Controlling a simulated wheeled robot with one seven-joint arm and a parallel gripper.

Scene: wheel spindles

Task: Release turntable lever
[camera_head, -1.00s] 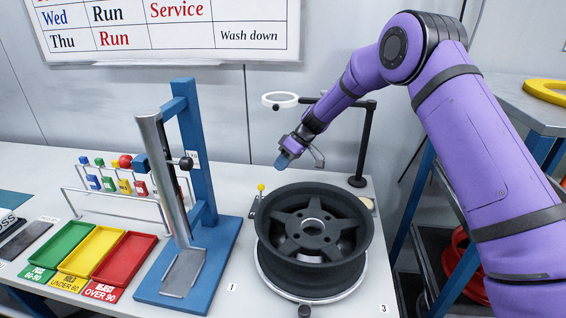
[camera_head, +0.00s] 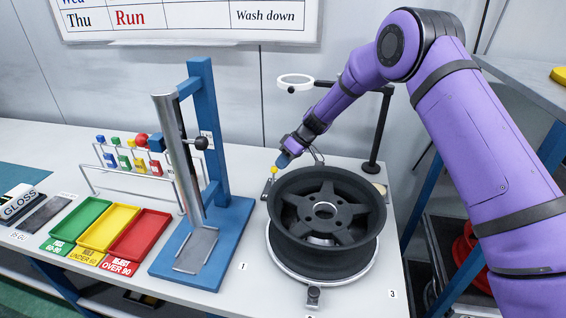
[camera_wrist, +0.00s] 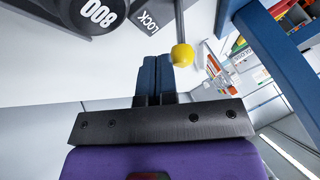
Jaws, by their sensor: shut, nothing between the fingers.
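The turntable lever shows as a yellow ball knob (camera_head: 274,170) on a short post at the back left of the turntable (camera_head: 283,262). A black five-spoke wheel (camera_head: 326,210) lies on the turntable. My gripper (camera_head: 282,162) is shut and empty, with its blue fingertips just above and right of the knob. In the wrist view the closed fingers (camera_wrist: 155,60) reach close beside the yellow knob (camera_wrist: 181,55); I cannot tell whether they touch it. The lever's lower part is mostly hidden.
A blue stand (camera_head: 203,130) with a steel column rises left of the turntable. A ring magnifier (camera_head: 296,82) on a black post stands behind the wheel.

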